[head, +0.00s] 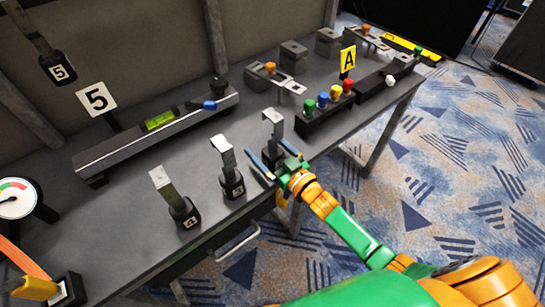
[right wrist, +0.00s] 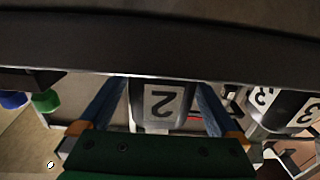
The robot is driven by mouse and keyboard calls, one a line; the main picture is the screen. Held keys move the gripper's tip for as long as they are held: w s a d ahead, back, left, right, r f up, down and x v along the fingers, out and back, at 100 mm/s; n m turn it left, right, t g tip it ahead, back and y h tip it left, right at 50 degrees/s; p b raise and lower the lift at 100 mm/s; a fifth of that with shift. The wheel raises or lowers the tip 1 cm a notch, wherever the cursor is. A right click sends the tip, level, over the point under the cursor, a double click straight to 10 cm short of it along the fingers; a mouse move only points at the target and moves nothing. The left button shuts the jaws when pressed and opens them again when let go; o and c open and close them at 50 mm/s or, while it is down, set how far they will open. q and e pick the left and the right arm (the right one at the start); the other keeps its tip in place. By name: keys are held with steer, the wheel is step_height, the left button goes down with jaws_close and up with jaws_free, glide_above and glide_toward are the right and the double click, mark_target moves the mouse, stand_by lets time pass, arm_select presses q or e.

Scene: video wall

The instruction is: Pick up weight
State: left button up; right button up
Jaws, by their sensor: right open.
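Several dark weights with tall pale hooks stand along the table's front edge: one at left (head: 184,213), one in the middle (head: 232,184) and one at right (head: 273,124). My right gripper (head: 265,149) is open at the right one, its blue fingers on either side of it. In the right wrist view, the weight with a "2" label (right wrist: 163,101) lies between the spread fingers (right wrist: 158,95), with gaps visible at both sides. A neighbouring weight marked 3 (right wrist: 283,107) shows to the right. My left gripper is not in view.
The dark table (head: 130,205) also carries a long rail (head: 155,135), a dial gauge (head: 17,198) and a block with coloured knobs (head: 325,110). Patterned carpet lies clear at right.

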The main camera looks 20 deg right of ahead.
steer(key=shift+w+a+f, duration=0.1)
steer(key=shift+w+a, duration=0.05)
steer(key=shift+w, duration=0.15)
steer(key=shift+s, duration=0.15)
steer(key=c, duration=0.5)
jaws_close()
steer(key=shift+r, duration=0.2)
